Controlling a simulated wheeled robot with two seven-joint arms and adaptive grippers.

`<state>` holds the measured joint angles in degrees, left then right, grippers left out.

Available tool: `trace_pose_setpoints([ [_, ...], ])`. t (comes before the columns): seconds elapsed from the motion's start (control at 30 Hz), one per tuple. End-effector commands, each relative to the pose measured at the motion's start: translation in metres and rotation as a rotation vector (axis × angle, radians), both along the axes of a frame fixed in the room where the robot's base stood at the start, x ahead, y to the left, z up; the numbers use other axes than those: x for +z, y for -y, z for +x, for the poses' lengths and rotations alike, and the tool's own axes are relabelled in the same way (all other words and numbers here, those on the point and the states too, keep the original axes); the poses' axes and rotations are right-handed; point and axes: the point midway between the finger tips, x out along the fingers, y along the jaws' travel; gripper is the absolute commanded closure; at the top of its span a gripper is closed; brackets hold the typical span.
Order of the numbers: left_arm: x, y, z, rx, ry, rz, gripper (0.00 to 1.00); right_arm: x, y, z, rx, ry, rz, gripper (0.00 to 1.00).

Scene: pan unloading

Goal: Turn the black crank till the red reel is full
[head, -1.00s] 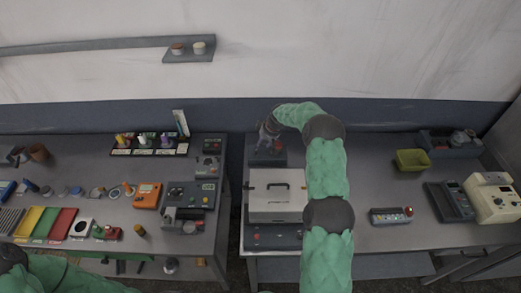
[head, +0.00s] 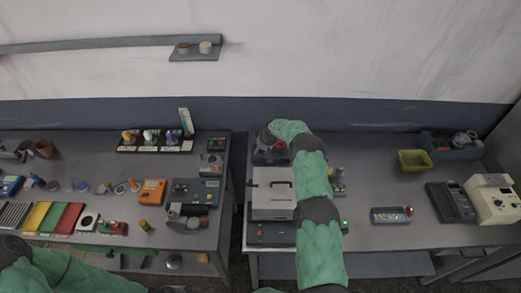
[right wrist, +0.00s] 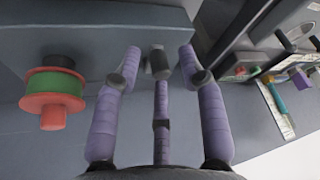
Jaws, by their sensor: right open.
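The red reel (right wrist: 52,95) is at the left in the right wrist view, with a broad green band around its middle between red flanges. It also shows small in the head view (head: 281,145) on a dark unit at the back of the right table. The black crank's dark knob (right wrist: 158,63) stands out from the grey housing. My right gripper (right wrist: 160,72) is open, its purple fingers spread around the knob; I cannot tell whether they touch it. In the head view my right gripper (head: 267,139) is small and partly hidden by its arm. My left gripper is out of view.
A pale box (head: 272,203) with a handle stands in front of the unit. A yellow-green bin (head: 413,160) and a small keypad device (head: 391,214) are to the right. A gap separates the two tables.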

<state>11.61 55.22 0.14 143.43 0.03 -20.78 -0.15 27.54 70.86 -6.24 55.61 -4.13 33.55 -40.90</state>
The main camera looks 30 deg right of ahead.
Motion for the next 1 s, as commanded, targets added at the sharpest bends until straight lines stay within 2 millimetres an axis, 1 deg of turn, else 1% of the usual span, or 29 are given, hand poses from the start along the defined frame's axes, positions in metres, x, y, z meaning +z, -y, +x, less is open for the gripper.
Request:
trace_pose_setpoints([
  [0.33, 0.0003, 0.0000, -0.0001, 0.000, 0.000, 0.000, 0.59, -0.0025, -0.0002, 0.0010, 0.000, 0.000, 0.000, 0.59],
  [0.37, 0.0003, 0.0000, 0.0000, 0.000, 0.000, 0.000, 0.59, -0.0025, -0.0002, 0.0010, 0.000, 0.000, 0.000, 0.62],
  [0.4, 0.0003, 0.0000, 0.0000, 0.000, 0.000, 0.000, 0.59, -0.0024, -0.0002, 0.0010, 0.000, 0.000, 0.000, 0.73],
  [0.5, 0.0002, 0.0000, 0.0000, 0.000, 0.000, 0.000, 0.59, -0.0024, -0.0003, 0.0009, 0.000, 0.000, 0.000, 1.00],
  [0.77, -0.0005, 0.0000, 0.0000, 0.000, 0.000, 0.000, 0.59, -0.0020, -0.0005, 0.0013, -0.004, 0.001, 0.000, 1.00],
  [1.0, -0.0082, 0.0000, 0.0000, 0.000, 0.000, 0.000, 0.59, -0.0021, -0.0026, 0.0032, -0.066, 0.003, -0.001, 1.00],
])
